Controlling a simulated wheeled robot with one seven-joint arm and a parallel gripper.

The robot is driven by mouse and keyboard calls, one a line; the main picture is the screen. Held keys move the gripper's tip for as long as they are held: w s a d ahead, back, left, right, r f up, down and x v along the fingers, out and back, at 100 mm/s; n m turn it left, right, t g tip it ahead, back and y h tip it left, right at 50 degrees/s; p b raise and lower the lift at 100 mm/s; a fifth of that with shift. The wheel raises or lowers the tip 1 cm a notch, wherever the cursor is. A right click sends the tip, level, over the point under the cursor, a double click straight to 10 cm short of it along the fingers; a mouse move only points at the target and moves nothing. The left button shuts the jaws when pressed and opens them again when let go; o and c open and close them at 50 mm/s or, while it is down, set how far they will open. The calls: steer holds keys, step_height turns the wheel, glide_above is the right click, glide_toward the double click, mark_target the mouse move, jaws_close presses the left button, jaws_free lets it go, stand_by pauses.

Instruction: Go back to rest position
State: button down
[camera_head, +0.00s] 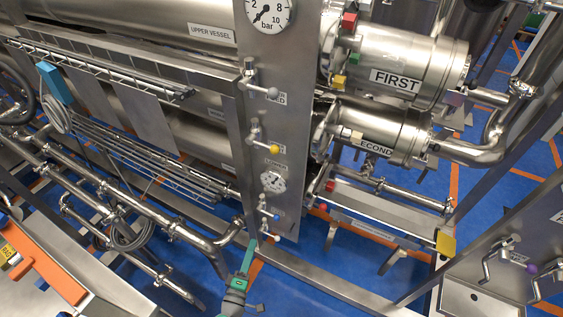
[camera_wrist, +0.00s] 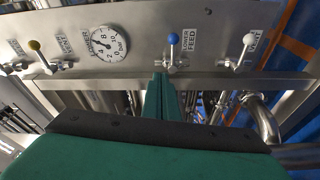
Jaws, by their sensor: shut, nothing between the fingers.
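My gripper (camera_head: 251,243) shows at the bottom middle of the head view, below the lower end of the upright steel valve panel (camera_head: 287,150). In the wrist view its green fingers (camera_wrist: 161,78) are together, with nothing between them. Their tips are just below and left of the blue-knobbed lever (camera_wrist: 173,40) labelled LOWER FEED. I cannot tell whether they touch the panel or the lever. In the head view, a blue-knobbed lever (camera_head: 276,216) is just above and right of the gripper.
A small gauge (camera_head: 272,182) and a yellow-knobbed lever (camera_head: 274,149) are higher on the panel. Steel pipes (camera_head: 130,225) run at left, and another steel panel (camera_head: 515,245) stands at right. An orange surface (camera_head: 45,270) is at lower left. Blue floor shows between the frames.

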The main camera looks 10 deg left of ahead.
steer(key=s+d+f+m+g+y, duration=0.1)
steer(key=s+d+f+m+g, duration=0.2)
steer(key=s+d, duration=0.4)
steer(key=s+d+f+m+g, duration=0.3)
steer(key=s+d, duration=0.2)
steer(key=s, duration=0.4)
steer(key=s+d+r+m+t, duration=0.1)
steer(key=s+d+r+m, duration=0.1)
steer(key=r, duration=0.5)
steer(key=s+d+r+m+t, duration=0.1)
steer(key=s+d+r+m, duration=0.1)
steer(key=s+r+m, duration=0.2)
steer(key=s+d+r+m+t, duration=0.1)
steer(key=s+d+r+m, duration=0.2)
steer(key=s+r, duration=0.3)
step_height(320, 180, up, 5)
steer(key=shift+s+r+m, duration=0.15)
steer(key=shift+s+m, duration=0.1)
steer(key=shift+m, duration=0.05)
